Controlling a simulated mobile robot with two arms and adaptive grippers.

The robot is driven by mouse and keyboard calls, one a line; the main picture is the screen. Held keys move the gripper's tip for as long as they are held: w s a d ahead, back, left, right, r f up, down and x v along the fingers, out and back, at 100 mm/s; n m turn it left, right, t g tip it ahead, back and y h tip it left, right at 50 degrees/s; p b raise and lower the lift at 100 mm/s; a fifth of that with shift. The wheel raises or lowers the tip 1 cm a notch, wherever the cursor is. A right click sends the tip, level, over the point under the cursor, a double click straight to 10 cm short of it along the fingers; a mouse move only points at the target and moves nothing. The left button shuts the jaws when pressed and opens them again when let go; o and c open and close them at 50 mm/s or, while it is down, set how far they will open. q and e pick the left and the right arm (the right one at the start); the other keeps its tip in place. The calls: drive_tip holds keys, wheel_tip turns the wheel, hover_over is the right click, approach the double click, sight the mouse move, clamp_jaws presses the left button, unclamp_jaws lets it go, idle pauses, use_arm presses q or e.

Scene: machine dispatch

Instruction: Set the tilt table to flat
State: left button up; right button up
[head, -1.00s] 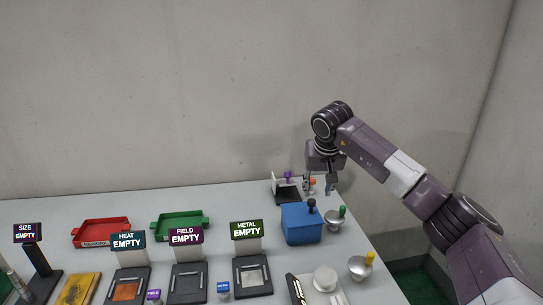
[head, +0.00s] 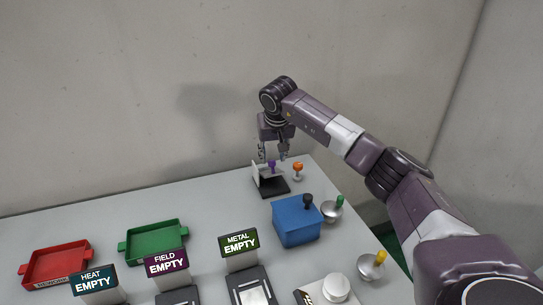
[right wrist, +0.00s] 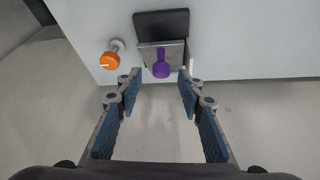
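The tilt table appears to be the small device at the far back of the worktop, with a dark base (head: 272,187), a pale plate and a purple handle (head: 271,166). In the head view a pale panel stands up at its left; the plate's exact angle is hard to tell. In the right wrist view the purple handle (right wrist: 161,66) lies over the grey plate (right wrist: 174,50), beside the dark base (right wrist: 161,24). My right gripper (right wrist: 160,78) is open, with the handle between its fingertips in the picture; contact is not visible. My left gripper is not in view.
An orange knob (head: 298,168) stands just right of the device and shows in the right wrist view (right wrist: 109,61). Green (head: 156,240) and red (head: 56,264) trays lie left.

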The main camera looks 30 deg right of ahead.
drive_tip(key=shift+x, duration=1.15)
drive_tip(key=shift+w+f, duration=0.15)
drive_tip(key=shift+w, duration=0.1)
clamp_jaws()
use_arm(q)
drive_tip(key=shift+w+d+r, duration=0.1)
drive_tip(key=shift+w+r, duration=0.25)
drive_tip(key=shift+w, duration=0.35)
